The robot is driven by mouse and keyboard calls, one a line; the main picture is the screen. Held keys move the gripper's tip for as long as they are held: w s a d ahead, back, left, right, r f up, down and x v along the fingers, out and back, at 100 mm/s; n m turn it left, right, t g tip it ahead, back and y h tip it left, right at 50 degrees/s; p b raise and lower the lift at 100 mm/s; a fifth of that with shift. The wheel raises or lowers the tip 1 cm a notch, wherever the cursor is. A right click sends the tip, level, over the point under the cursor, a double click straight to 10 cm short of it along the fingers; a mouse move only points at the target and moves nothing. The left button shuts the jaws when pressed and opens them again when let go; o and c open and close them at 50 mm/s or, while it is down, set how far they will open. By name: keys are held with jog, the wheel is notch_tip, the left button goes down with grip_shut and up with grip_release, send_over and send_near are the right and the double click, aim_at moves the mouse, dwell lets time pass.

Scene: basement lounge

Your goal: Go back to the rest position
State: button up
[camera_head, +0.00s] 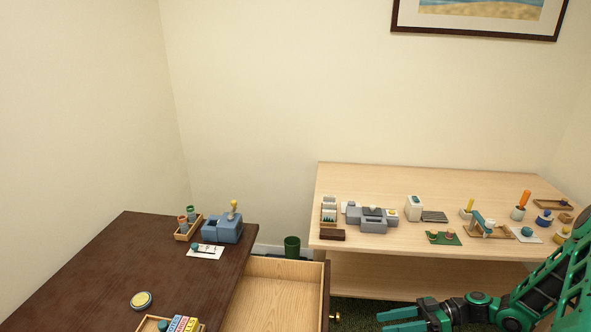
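My gripper (402,320) is at the bottom of the view, right of centre, at the end of my green and black arm, which comes in from the right edge. Its two green fingers point left and are apart, with nothing seen between them. It is in front of the light wooden table (420,183) and to the right of the open drawer (275,297). The lower part of the gripper is near the picture's bottom edge.
A dark desk (95,265) on the left holds a blue-grey device (222,229), a round tin (141,300) and a small tray. The light table carries several small items. A green bin (292,247) stands behind the open, empty-looking drawer.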

jog(key=s+d+r+m+g+h, duration=0.2)
jog(key=s+d+r+m+h, duration=0.3)
jog(key=r, duration=0.4)
jog(key=s+d+r+m+g+h, duration=0.1)
jog(key=s+d+r+m+h, duration=0.25)
jog(key=d+r+h, duration=0.35)
jog(key=s+r+m+t+h, duration=0.2)
jog(key=s+r+m+h, duration=0.1)
jog(key=s+r+m, duration=0.7)
jog(key=shift+s+d+r+t+h, duration=0.3)
jog(key=shift+s+d+r+t, duration=0.1)
jog(key=shift+s+r, duration=2.1)
jog(key=shift+w+r+m, duration=0.2)
jog(key=shift+m, duration=0.05)
